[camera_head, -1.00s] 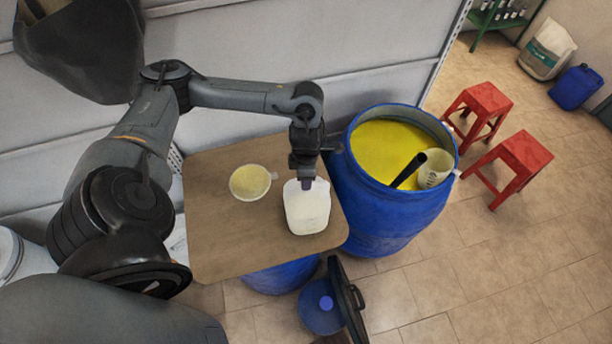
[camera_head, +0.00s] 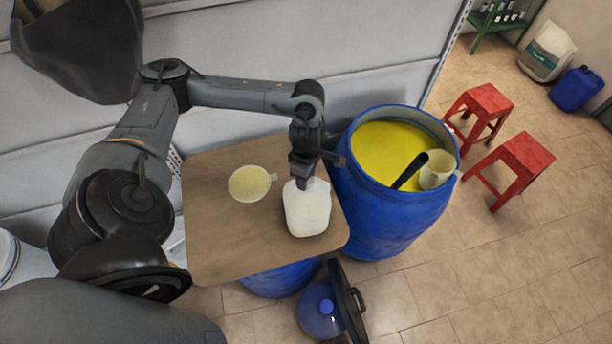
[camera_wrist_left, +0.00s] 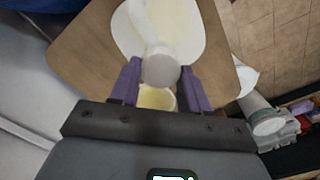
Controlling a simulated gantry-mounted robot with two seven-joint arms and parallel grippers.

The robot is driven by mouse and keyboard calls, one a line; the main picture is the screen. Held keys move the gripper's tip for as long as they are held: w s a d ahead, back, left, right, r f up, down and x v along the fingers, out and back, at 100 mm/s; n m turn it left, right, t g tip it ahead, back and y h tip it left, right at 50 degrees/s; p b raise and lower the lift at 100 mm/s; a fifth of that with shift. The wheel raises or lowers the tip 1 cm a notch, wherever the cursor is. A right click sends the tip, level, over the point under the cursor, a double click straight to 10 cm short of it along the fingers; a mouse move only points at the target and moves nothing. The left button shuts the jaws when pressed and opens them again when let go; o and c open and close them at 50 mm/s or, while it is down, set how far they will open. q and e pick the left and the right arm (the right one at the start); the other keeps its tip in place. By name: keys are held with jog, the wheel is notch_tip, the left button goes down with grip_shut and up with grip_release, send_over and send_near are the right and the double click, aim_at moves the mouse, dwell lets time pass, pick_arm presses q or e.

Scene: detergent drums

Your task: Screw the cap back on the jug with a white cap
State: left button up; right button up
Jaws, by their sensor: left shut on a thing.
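The white jug (camera_head: 308,211) stands on the brown board at its right side, and its body also shows in the left wrist view (camera_wrist_left: 180,28). My left gripper (camera_head: 304,184) points down over the jug's top. In the left wrist view my left gripper (camera_wrist_left: 160,72) has its purple fingers on both sides of the white cap (camera_wrist_left: 161,69) and is shut on it. The cap is at the jug's neck; its threads are hidden, so I cannot tell how tight it sits. My right gripper is not in view.
A measuring cup (camera_head: 249,184) with pale yellow content stands on the brown board (camera_head: 215,245), left of the jug. A blue drum (camera_head: 385,215) of yellow liquid, holding a black-handled scoop (camera_head: 410,171), is close on the right. Red stools (camera_head: 518,158) stand farther right.

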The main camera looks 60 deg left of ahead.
pick_arm(q)
jog(key=o, duration=0.9)
jog(key=shift+r+n+p, duration=0.15)
jog(key=shift+n+p, duration=0.55)
jog(key=shift+n, duration=0.3)
jog(key=shift+n+p, duration=0.6)
jog(key=shift+n, duration=1.3)
jog(key=shift+p, duration=0.35)
